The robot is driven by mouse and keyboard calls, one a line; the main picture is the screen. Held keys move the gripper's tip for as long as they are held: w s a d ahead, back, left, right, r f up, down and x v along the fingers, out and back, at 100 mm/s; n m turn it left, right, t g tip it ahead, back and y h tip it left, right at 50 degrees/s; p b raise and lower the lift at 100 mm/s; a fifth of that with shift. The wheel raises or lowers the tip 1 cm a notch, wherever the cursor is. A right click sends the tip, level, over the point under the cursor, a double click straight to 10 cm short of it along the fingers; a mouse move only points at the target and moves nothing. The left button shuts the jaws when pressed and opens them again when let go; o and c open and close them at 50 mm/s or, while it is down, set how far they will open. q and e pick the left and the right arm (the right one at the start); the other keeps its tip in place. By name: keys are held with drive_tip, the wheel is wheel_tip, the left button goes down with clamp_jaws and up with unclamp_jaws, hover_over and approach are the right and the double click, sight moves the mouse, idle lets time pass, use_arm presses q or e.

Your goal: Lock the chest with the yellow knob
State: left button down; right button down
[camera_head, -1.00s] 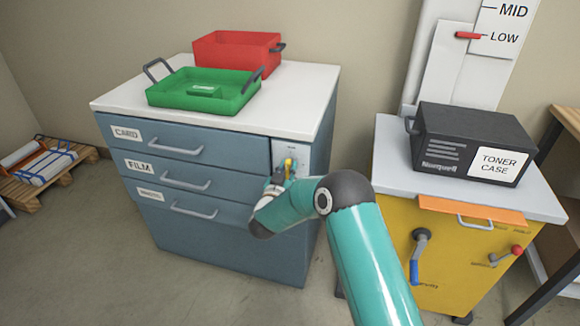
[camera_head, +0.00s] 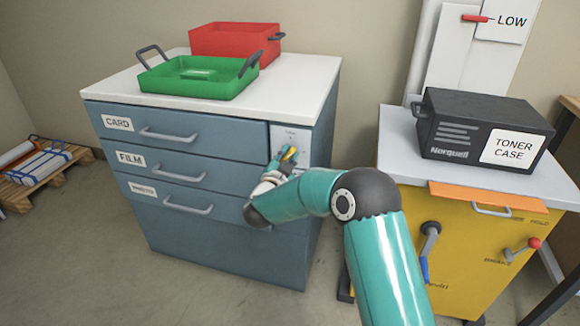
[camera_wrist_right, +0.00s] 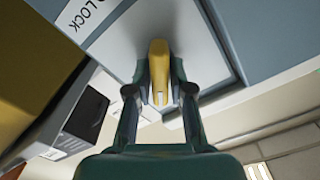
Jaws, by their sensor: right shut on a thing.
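The blue-grey chest (camera_head: 190,245) stands at the left with three drawers, labelled CARD, FILM and a third that is hard to read. All three drawers look closed. A pale lock plate (camera_head: 291,136) sits at the front right of its top row. The yellow knob (camera_head: 290,153) is on that plate, partly hidden by my right gripper (camera_head: 284,158). In the right wrist view the right gripper's fingers (camera_wrist_right: 160,95) are shut on the yellow knob (camera_wrist_right: 158,68), one on each side. A label reading LOCK (camera_wrist_right: 88,18) shows beside it. My left gripper is not in view.
On the chest top are a green tray (camera_head: 200,88) and a red tray (camera_head: 236,42). To the right, a yellow cabinet (camera_head: 465,260) with levers carries a black toner case (camera_head: 480,130). A pallet (camera_head: 45,165) lies far left. The floor before the chest is clear.

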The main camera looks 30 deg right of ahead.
drive_tip(key=m+b, duration=0.2)
drive_tip(key=b, duration=0.1)
drive_tip(key=m+b, duration=0.6)
drive_tip(key=b, duration=0.1)
drive_tip(key=shift+s+d+f, duration=0.15)
drive_tip(key=shift+d, duration=0.25)
drive_tip(key=shift+m+b, duration=1.35)
drive_tip(key=shift+m, duration=0.35)
drive_tip(key=c, duration=1.5)
unclamp_jaws()
drive_tip(key=o, duration=0.4)
drive_tip(key=shift+a, duration=0.15)
